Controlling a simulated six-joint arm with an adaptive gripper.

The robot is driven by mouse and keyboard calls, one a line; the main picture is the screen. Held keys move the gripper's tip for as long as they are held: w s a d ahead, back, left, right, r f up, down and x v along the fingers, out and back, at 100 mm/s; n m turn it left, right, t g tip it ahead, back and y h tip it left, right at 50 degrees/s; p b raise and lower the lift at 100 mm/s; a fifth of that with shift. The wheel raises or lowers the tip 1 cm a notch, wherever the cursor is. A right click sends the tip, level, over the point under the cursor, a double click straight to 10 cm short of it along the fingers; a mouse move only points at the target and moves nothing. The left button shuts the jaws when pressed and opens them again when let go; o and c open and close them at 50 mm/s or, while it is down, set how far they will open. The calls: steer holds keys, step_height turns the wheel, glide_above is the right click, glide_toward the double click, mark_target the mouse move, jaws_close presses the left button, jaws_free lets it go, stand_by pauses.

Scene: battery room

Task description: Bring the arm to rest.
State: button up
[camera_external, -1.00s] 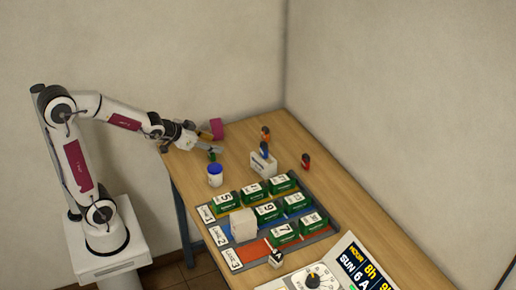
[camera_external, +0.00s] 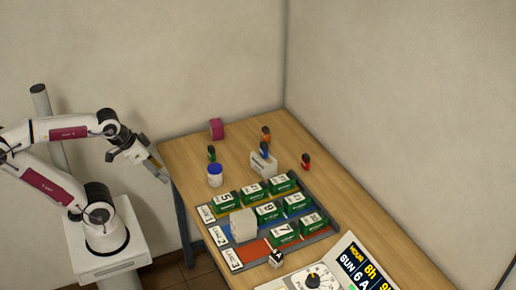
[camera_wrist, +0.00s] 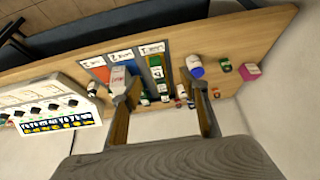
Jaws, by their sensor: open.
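My gripper (camera_external: 160,171) hangs empty just off the table's left edge in the external view, its fingers angled downward. In the wrist view my gripper (camera_wrist: 162,84) shows two fingers spread apart with nothing held between them. The arm is folded back toward its base, left of the table. The wrist camera looks across the table from a distance.
The wooden table (camera_external: 340,186) bears a lane tray (camera_external: 260,247) with several green blocks and a white box (camera_external: 243,225).

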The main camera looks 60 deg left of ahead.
steer(key=shift+s+d, duration=0.25)
steer(key=shift+s, duration=0.35)
